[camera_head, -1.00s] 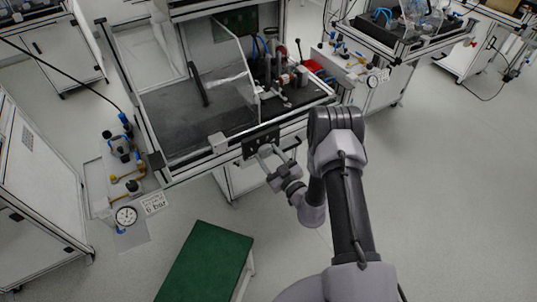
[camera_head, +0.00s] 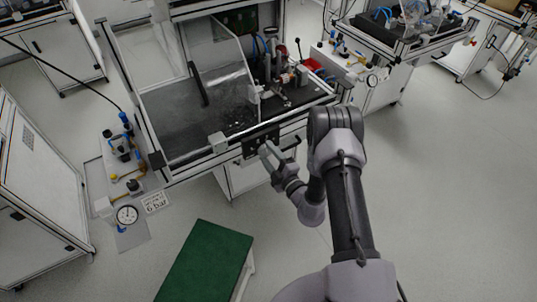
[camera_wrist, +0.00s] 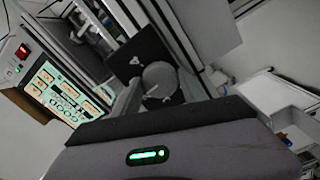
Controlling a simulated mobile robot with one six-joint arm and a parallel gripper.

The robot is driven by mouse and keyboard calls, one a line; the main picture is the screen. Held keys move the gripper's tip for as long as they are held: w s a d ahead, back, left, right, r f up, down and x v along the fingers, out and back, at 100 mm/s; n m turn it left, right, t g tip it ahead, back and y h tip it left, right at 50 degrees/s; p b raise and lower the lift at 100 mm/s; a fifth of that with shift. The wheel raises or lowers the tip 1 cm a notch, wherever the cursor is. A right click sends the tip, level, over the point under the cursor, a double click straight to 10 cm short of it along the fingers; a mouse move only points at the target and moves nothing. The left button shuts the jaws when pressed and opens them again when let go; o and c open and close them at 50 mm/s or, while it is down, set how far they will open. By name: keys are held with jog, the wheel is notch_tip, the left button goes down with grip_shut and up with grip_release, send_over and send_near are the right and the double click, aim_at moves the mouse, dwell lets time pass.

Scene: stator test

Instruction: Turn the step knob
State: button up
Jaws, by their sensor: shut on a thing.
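The step knob (camera_wrist: 158,78) shows in the wrist view as a round grey face with a pale pointer line, in front of a black panel. That black panel (camera_head: 250,148) sits on the front edge of the workstation in the head view, where my gripper hides the knob. My gripper (camera_head: 266,149) is at the panel, its fingers seen nearly edge-on and shut on the knob. In the wrist view the gripper's grey body, with a green light, fills the bottom.
The workstation (camera_head: 180,130) has a clear guard (camera_head: 228,75) and fixtures at its right. A green-topped stool (camera_head: 205,262) stands on the floor in front. A pressure gauge (camera_head: 127,214) is at left. Open floor lies to the right.

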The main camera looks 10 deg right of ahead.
jog(key=n, duration=0.6)
jog(key=n+b, duration=0.1)
jog(key=n, duration=0.5)
jog(key=shift+n, duration=0.3)
dwell(0.3)
jog(key=o, duration=1.4)
